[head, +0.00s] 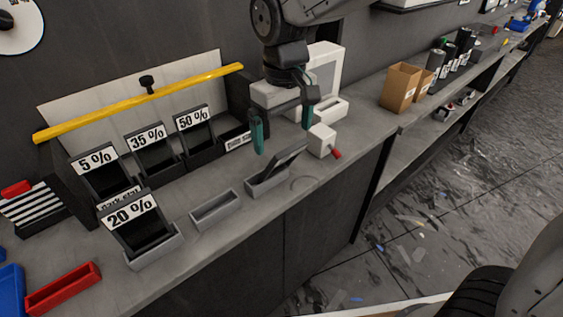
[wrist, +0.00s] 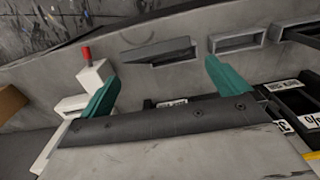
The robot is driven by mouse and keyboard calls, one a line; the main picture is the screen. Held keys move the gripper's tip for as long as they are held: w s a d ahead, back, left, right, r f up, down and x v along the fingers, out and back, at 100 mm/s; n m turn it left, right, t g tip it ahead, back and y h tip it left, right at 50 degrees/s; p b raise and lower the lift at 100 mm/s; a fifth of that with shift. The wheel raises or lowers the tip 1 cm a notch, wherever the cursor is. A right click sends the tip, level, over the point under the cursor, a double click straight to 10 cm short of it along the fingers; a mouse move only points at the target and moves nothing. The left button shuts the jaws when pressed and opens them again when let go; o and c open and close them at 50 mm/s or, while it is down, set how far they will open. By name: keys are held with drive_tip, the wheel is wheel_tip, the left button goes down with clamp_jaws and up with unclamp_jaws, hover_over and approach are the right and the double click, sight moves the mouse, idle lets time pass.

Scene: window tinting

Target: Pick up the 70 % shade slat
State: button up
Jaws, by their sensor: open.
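No label reading 70 % is legible in either view. A dark slat (head: 287,158) leans tilted in a small grey holder (head: 262,187) on the counter, with no label facing me; it also shows in the wrist view (wrist: 165,49). My gripper (head: 283,138) is open and empty, its teal fingers apart above and slightly behind that slat. In the wrist view my gripper (wrist: 161,72) spans either side of the slat's position without touching it. Slats marked 5 % (head: 95,160), 35 % (head: 147,138) and 50 % (head: 193,118) stand in the back rack.
A 20 % slat (head: 130,213) stands in a front holder. An empty grey holder (head: 215,209) lies between it and the dark slat. A white device with a red knob (head: 322,141) is close to the right of my gripper. A yellow bar (head: 140,103) crosses behind the rack.

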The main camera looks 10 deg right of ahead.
sight(285, 164)
drive_tip(key=shift+a+f, duration=0.25)
drive_tip(key=shift+f, duration=0.1)
drive_tip(key=f, duration=0.7)
drive_tip(key=shift+d+f, duration=0.15)
drive_tip(key=shift+d, duration=0.2)
drive_tip(key=c, duration=1)
